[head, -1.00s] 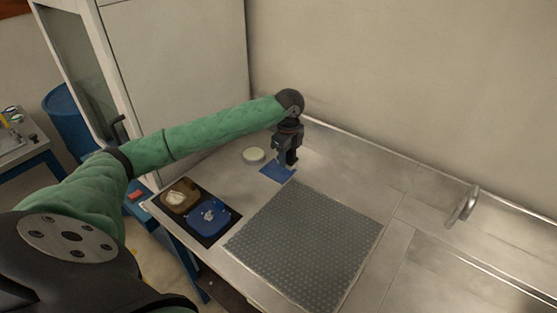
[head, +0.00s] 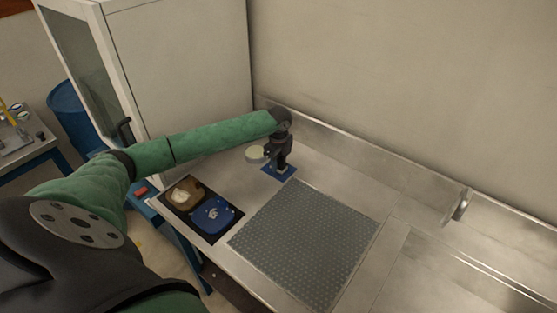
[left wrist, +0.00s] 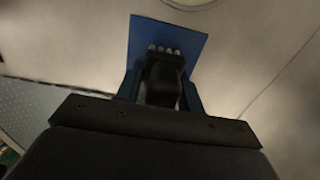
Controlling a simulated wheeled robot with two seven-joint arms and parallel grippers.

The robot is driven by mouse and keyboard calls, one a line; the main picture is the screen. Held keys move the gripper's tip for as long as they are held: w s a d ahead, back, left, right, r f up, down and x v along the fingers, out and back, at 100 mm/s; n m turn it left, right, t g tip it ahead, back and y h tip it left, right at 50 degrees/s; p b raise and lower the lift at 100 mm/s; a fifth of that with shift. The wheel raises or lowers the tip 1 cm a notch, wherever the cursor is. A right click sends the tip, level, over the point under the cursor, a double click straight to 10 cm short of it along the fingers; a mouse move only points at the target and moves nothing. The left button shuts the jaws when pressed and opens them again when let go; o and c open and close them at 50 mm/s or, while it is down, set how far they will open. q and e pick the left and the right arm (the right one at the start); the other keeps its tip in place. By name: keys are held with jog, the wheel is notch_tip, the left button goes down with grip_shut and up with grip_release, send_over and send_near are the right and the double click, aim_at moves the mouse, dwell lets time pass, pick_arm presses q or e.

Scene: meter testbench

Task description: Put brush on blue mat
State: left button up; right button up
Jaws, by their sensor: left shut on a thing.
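The blue mat (head: 267,170) lies flat on the steel bench, beyond the grey textured mat; it also shows in the left wrist view (left wrist: 190,40). My left gripper (head: 281,170) is low over the blue mat, pointing down. In the left wrist view its fingers (left wrist: 160,95) are shut on the brush (left wrist: 164,70), a dark piece with pale tufts at its far end. The tufts show against the blue mat; I cannot tell whether they touch it. In the head view the gripper mostly hides the brush. My right gripper is not in view.
A round pale dish (head: 256,153) stands just left of the gripper. A black tray (head: 183,211) with a brown and a blue dish is at the bench's left edge. The grey textured mat (head: 305,240) fills the front middle. A metal handle (head: 460,205) is at right.

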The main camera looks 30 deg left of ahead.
pick_arm(q)
jog(key=shift+f, duration=0.15)
jog(key=o, duration=0.9)
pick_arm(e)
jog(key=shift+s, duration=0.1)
pick_arm(q)
jog(key=shift+o, duration=0.2)
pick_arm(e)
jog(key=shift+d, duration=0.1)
pick_arm(q)
jog(key=shift+r+b, duration=0.35)
jog(key=shift+r, duration=0.1)
notch_tip(320, 180, up, 4)
jog(key=shift+w+r+b, duration=0.1)
jog(key=shift+b, duration=1)
notch_tip(320, 180, up, 6)
jog(key=shift+f+b, duration=0.1)
jog(key=shift+b, duration=0.9)
jog(key=shift+r, duration=0.7)
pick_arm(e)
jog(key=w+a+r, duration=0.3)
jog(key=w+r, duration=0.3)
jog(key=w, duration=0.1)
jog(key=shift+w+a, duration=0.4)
pick_arm(q)
jog(key=shift+r, duration=0.1)
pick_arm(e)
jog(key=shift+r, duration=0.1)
